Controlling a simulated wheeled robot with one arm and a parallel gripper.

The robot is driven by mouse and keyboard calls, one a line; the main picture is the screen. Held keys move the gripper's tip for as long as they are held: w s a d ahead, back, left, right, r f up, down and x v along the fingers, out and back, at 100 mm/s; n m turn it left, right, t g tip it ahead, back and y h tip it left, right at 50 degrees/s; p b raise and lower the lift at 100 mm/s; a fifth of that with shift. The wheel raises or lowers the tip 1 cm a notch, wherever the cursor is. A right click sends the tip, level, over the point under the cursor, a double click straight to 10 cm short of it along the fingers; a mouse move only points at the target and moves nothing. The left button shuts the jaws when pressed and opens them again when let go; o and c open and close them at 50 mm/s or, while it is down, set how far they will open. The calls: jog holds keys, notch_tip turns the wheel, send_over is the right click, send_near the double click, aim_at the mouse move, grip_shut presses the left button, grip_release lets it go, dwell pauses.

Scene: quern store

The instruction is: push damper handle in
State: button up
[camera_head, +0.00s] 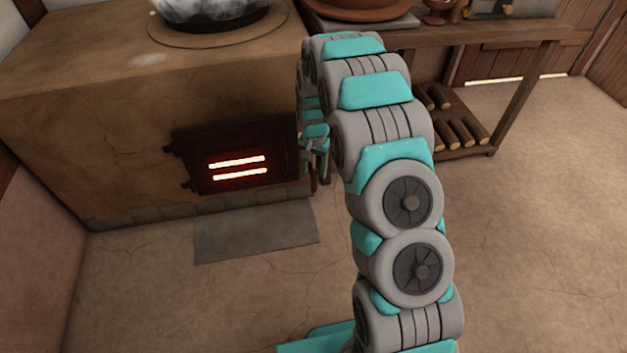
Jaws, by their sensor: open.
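The clay stove (110,125) stands at the left, with a dark iron fire door (240,155) in its front face and two glowing slots in the door. I cannot make out the damper handle; my arm covers the stove's right edge and part of what lies behind it. My gripper (315,165) hangs pointing down at the stove's front right corner, just right of the fire door. It is small and partly hidden by my arm. Its jaws are open, and I see nothing held in them. I cannot tell whether it touches the stove.
A steaming pot (213,12) sits on the stove top. A wooden table (480,36) stands right of the stove, with firewood logs (460,130) on its lower shelf. A grey slab (256,233) lies before the fire door. The floor (540,220) at the right is clear.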

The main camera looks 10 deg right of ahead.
aim_at(315, 180)
notch_tip(315, 180, down, 7)
jog(key=shift+r, duration=0.2)
jog(key=c, duration=0.9)
grip_shut()
jog(key=shift+s+d, duration=0.1)
dwell(0.5)
